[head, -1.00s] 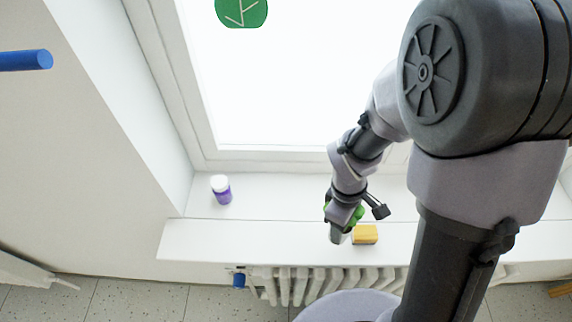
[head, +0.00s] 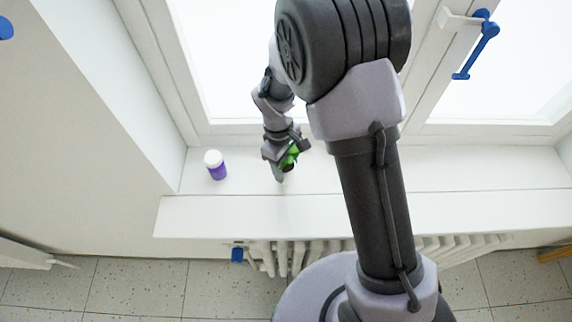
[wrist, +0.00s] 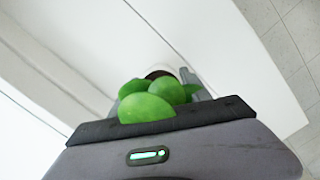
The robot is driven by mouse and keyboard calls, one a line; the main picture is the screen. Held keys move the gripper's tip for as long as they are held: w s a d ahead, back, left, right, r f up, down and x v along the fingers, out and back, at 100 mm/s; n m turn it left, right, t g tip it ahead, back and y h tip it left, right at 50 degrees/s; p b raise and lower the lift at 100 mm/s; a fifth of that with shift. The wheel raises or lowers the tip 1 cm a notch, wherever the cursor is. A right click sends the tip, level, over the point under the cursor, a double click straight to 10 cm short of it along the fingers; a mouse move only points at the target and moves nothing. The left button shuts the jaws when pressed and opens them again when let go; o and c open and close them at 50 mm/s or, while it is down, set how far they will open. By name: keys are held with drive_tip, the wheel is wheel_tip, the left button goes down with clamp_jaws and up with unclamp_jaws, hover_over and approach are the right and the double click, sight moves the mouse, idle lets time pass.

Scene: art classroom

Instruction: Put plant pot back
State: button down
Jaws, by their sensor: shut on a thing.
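A small plant with round green leaves (head: 289,155) is in my gripper (head: 281,173), over the white window sill (head: 450,208). In the wrist view the leaves (wrist: 150,100) fill the space just past the gripper's edge. A bit of dark brown and a pale rim (wrist: 160,73) show behind them; most of the pot is hidden. My gripper is shut on the plant pot. I cannot tell whether the pot touches the sill.
A purple jar with a white lid (head: 215,165) stands on the sill left of my gripper. A radiator (head: 290,255) with a blue knob (head: 237,254) is below. A blue window handle (head: 480,45) is upper right. The sill's right part is clear.

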drive_tip(key=c, duration=0.5)
unclamp_jaws()
drive_tip(key=shift+f, duration=0.1)
drive_tip(key=r+p, duration=0.1)
drive_tip(key=r, duration=0.7)
drive_tip(key=w+a+r+p, duration=0.1)
drive_tip(key=r, duration=0.3)
drive_tip(key=shift+a+r+p, duration=0.1)
drive_tip(key=shift+r+p, duration=0.1)
drive_tip(key=shift+p, duration=0.1)
drive_tip(key=s+d+r+m+t+y, duration=0.1)
drive_tip(key=s+d+r+m, duration=0.15)
drive_tip(key=r, duration=0.25)
drive_tip(key=s+d+r+m+t+y, duration=0.1)
drive_tip(key=s+d+r+m, duration=0.15)
drive_tip(key=r, duration=0.35)
drive_tip(key=s+d+r+m+t, duration=0.2)
drive_tip(key=s+r+m, duration=0.1)
drive_tip(key=s+m, duration=0.2)
drive_tip(key=s+d+r+m+t+y, duration=0.1)
drive_tip(key=s+r+m, duration=0.3)
drive_tip(key=s, duration=0.4)
drive_tip(key=shift+d+r+m+t, duration=0.25)
drive_tip(key=shift+d+m+t, duration=0.35)
drive_tip(key=shift+d+t, duration=0.15)
